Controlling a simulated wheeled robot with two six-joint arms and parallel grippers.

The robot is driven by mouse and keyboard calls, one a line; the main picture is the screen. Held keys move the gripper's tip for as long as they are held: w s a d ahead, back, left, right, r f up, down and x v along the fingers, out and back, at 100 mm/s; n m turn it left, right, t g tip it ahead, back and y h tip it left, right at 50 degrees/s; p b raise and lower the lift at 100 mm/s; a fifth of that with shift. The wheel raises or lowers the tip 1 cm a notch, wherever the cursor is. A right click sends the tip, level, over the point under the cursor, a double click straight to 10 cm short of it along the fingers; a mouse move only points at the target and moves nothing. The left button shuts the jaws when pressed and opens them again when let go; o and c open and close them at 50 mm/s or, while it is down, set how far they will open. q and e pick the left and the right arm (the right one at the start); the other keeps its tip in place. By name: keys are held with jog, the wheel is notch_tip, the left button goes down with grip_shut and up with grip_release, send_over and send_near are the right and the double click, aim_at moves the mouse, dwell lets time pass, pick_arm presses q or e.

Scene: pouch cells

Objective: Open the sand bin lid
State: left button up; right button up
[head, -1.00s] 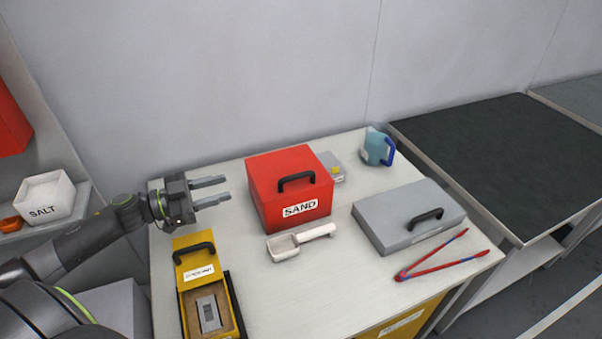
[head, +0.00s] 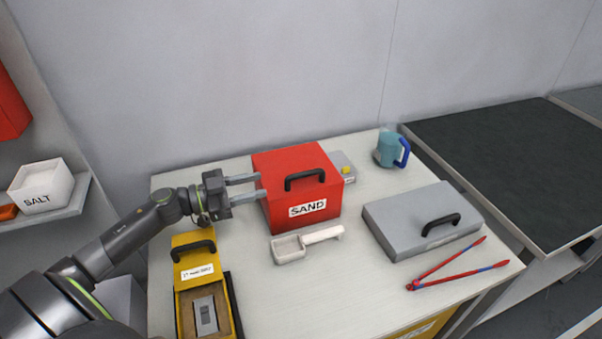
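The red sand bin (head: 277,206) stands near the back middle of the table, its lid (head: 283,161) down, with a black handle (head: 306,179) at the lid's front and a SAND label. My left gripper (head: 256,187) is just left of the bin, fingers apart and pointing right. The fingertips reach the bin's left side in the picture; I cannot tell whether they touch it. Nothing shows between the fingers. My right gripper is not in view.
A white scoop (head: 304,242) lies before the bin. A yellow box (head: 193,243) stands open at front left. A grey case (head: 403,218), red tongs (head: 447,265) and a teal jug (head: 387,150) are to the right. A small grey item (head: 343,163) sits behind the bin.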

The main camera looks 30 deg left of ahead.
aim_at(296, 175)
pick_arm(q)
jog(key=p+x, duration=0.2)
jog(key=x, duration=0.8)
jog(key=shift+w+d+r, duration=0.1)
jog(key=shift+w+d, duration=0.15)
jog(key=shift+w, duration=0.05)
jog(key=shift+w+d, duration=0.45)
jog(key=shift+w, duration=0.05)
jog(key=shift+c, duration=0.5)
grip_shut()
